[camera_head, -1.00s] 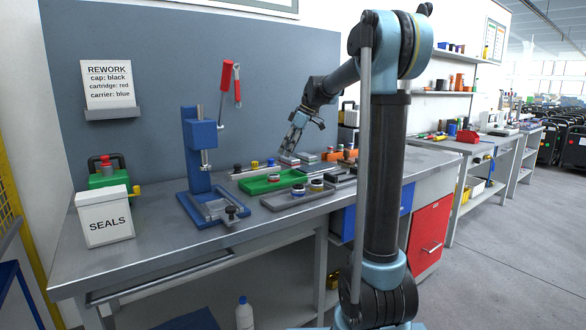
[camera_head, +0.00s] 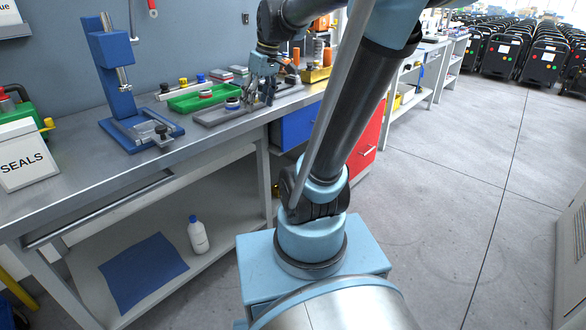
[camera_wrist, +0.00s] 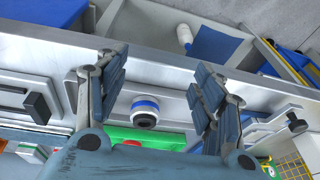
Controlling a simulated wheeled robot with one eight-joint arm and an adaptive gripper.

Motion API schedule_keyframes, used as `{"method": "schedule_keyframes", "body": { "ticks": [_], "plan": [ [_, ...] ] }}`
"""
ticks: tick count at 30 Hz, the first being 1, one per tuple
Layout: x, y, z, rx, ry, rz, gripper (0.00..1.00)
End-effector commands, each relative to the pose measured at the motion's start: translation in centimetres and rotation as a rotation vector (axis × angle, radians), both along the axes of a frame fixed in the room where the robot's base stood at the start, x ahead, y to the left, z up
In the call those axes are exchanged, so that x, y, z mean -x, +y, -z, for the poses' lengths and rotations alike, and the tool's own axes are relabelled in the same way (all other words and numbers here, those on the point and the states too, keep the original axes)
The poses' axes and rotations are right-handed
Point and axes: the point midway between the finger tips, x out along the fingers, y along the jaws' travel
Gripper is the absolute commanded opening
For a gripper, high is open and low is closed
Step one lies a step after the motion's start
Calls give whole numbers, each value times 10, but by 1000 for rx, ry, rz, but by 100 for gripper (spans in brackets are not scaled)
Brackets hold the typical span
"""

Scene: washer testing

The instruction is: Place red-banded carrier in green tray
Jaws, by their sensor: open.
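The green tray (camera_head: 186,103) lies on the bench. A small pale piece with what looks like a red band (camera_head: 206,94) stands in it, probably the red-banded carrier. In the wrist view the green tray (camera_wrist: 172,140) is partly hidden behind my wrist, and a bit of red shows there. My gripper (camera_head: 260,101) is open over the grey tray (camera_head: 212,117), in front of the green one. In the wrist view a blue-banded, white carrier with a dark centre (camera_wrist: 145,112) sits between my spread fingers (camera_wrist: 158,100), apparently untouched. A banded piece (camera_head: 232,103) also stands on the grey tray in the head view.
A blue press (camera_head: 115,80) stands left of the trays, with a white SEALS box (camera_head: 24,155) further left. Small coloured parts stand behind the trays. A yellow bin (camera_head: 316,74) is to the right. The bench front is mostly clear.

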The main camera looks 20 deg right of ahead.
Motion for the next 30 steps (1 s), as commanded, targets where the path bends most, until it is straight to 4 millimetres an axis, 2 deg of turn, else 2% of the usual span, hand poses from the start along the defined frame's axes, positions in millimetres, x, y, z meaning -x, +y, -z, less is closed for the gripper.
{"method": "schedule_keyframes", "body": {
  "ticks": [1, 6, 15, 18, 22, 30],
  "plan": [
    [17, -7, 11, 10, 5, 45, 62],
    [66, -27, 49, 39, 16, 211, 62],
    [139, -58, 123, 82, 20, 490, 62],
    [155, -64, 142, 92, 18, 557, 62],
    [166, -71, 157, 98, 16, 609, 62],
    [169, -73, 161, 101, 15, 627, 62]
  ]
}}
